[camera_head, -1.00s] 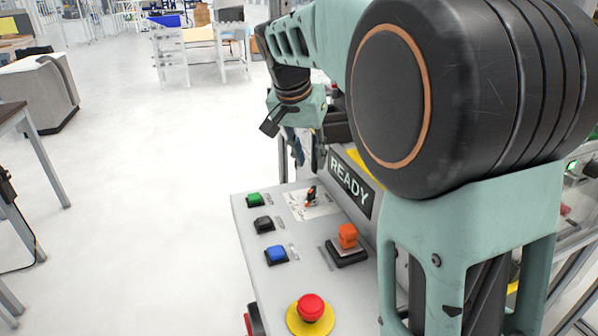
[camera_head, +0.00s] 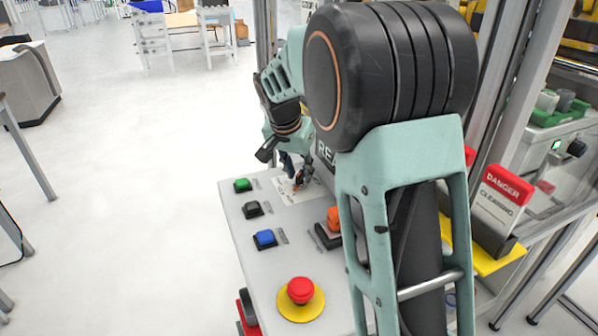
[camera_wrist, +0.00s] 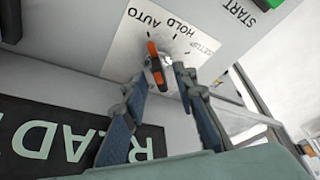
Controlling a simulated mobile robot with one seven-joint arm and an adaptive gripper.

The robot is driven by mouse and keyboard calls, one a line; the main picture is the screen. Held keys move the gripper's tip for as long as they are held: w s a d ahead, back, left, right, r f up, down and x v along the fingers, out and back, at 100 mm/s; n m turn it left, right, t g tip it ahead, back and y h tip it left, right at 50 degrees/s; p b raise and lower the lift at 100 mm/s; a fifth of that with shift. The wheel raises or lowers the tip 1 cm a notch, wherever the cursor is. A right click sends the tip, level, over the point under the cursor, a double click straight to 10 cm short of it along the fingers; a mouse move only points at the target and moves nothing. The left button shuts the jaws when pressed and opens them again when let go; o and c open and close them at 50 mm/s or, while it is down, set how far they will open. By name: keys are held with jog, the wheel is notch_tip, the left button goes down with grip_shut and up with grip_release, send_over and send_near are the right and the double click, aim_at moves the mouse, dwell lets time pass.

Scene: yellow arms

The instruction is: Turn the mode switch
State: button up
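The mode switch is a small black and orange knob (camera_wrist: 156,66) on a white label plate (camera_wrist: 124,50) marked AUTO, HOLD and SETUP. In the wrist view its upper end leans towards AUTO; which mark it is set to is hard to tell. My gripper (camera_wrist: 160,76) is open, with one finger on each side of the knob's lower part. Contact cannot be made out. In the head view the knob (camera_head: 298,182) is small and partly hidden by my gripper (camera_head: 293,168), which is low over the panel.
The grey panel (camera_head: 238,211) also carries green (camera_head: 242,185), black (camera_head: 252,209) and blue (camera_head: 265,238) buttons, an orange switch (camera_head: 333,220) and a red emergency stop (camera_head: 300,290). A READY sign (camera_wrist: 55,140) stands close beside my gripper. Open floor lies left.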

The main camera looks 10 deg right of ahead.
jog(key=shift+c, duration=0.3)
grip_shut()
jog(key=m+h, duration=0.1)
jog(key=m, duration=0.2)
jog(key=shift+w+a+m+g, duration=0.1)
jog(key=shift+a+m+g, duration=0.05)
jog(key=shift+m+g, duration=0.25)
jog(key=m+g+p, duration=0.1)
jog(key=m, duration=0.1)
jog(key=m+h, duration=0.1)
jog(key=m, duration=0.1)
jog(key=shift+w+m+g+p, duration=0.1)
jog(key=shift+m+g+p, duration=0.3)
dwell(0.4)
jog(key=shift+o, duration=0.3)
grip_release()
